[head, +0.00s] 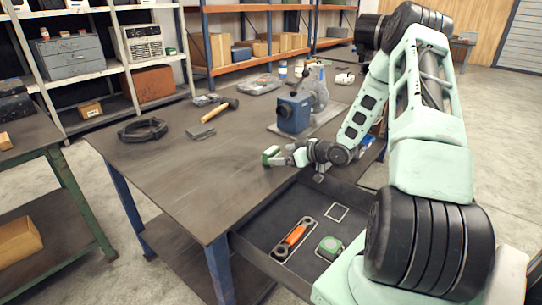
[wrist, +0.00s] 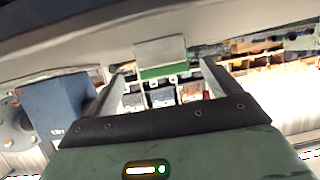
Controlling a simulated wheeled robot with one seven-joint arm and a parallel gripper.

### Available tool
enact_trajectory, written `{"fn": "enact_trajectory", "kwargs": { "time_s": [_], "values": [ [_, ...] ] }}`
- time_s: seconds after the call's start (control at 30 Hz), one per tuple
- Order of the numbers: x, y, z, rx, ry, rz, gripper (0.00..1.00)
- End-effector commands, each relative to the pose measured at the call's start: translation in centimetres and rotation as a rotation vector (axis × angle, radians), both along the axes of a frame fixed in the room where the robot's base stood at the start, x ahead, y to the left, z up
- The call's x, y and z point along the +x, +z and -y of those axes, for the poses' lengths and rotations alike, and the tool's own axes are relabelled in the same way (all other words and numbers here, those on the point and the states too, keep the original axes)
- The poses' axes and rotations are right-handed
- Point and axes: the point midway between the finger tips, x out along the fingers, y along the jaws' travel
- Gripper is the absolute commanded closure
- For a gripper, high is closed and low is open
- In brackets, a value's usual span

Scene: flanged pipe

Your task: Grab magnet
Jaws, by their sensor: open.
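A small block, green and pale grey, which I take for the magnet (head: 270,154), stands on the workbench top near its front edge. My gripper (head: 279,158) is low over the bench, right beside the block, with its fingers pointing at it. In the wrist view the block (wrist: 160,51) shows a grey face and a green strip. It appears centred between the fingertips of my open gripper (wrist: 163,69), a little beyond them. I see no finger touching it. The bench appears at the top of the wrist view.
A blue vise (head: 294,113) stands behind my gripper; it shows at left in the wrist view (wrist: 52,105). A hammer (head: 219,111), a grey block (head: 200,131) and a black strap (head: 142,130) lie farther left. An open drawer (head: 272,226) below holds an orange-handled tool (head: 295,236) and a green tape measure (head: 329,248).

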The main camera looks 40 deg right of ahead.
Motion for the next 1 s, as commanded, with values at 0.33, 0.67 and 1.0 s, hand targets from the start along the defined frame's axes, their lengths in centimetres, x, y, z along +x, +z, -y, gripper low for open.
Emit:
{"fn": "enact_trajectory", "kwargs": {
  "time_s": [0.33,0.67,1.0],
  "values": [
    [2.9,-1.6,-1.1,0.003,0.002,-0.001,0.11],
    [5.1,-2.7,-1.5,-0.001,-0.001,-0.001,0.11],
    [5.0,-2.7,-1.5,0.0,0.0,-0.001,0.69]
  ]
}}
